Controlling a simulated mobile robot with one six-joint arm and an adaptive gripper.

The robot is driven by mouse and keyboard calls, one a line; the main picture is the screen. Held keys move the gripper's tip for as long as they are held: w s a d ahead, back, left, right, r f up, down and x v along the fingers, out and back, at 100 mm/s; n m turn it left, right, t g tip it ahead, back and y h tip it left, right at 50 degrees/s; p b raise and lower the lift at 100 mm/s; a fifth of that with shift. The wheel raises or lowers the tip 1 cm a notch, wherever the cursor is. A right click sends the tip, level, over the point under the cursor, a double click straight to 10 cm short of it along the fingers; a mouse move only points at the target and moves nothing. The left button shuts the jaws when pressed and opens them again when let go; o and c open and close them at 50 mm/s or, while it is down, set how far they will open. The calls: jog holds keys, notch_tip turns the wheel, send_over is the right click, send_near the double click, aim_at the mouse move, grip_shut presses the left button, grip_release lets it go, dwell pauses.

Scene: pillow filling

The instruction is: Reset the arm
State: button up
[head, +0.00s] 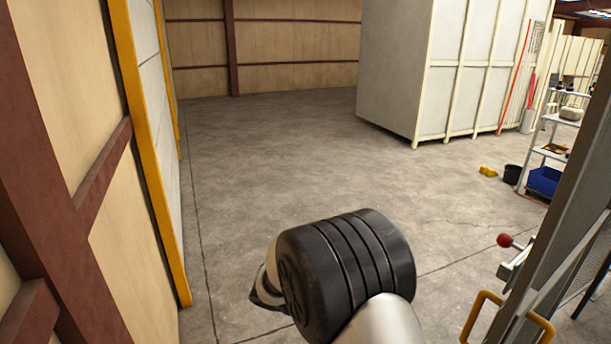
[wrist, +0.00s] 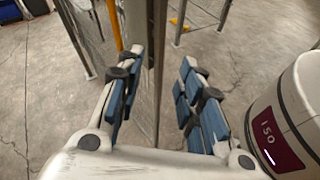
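My gripper (wrist: 160,60) shows in the wrist view with its two blue-padded fingers apart. It is open, and nothing is held between the pads. A grey upright post (wrist: 153,45) shows through the gap, behind the fingers. In the head view only a rounded black and light grey part of my arm shows at the bottom centre. The gripper itself is hidden there.
A grey metal frame (head: 565,215) with a red-knobbed lever (head: 505,240) is on the right. A beige wall (head: 70,130) is on the left. The concrete floor (head: 290,150) ahead is clear.

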jog(key=s+a+r+m+t+y, duration=0.1)
jog(key=s+r+m+t+y, duration=0.2)
jog(key=s+m+y, duration=0.4)
jog(key=s+a+r+m+t+y, duration=0.1)
jog(key=s+r+m+t+y, duration=0.2)
jog(key=s, duration=0.9)
notch_tip(320, 180, up, 3)
jog(key=m+y, duration=0.3)
jog(key=m, duration=0.1)
jog(key=shift+s+a+t+y+b, duration=0.2)
jog(key=shift+s+t+y+b, duration=0.15)
jog(key=shift+t+y+b, duration=0.05)
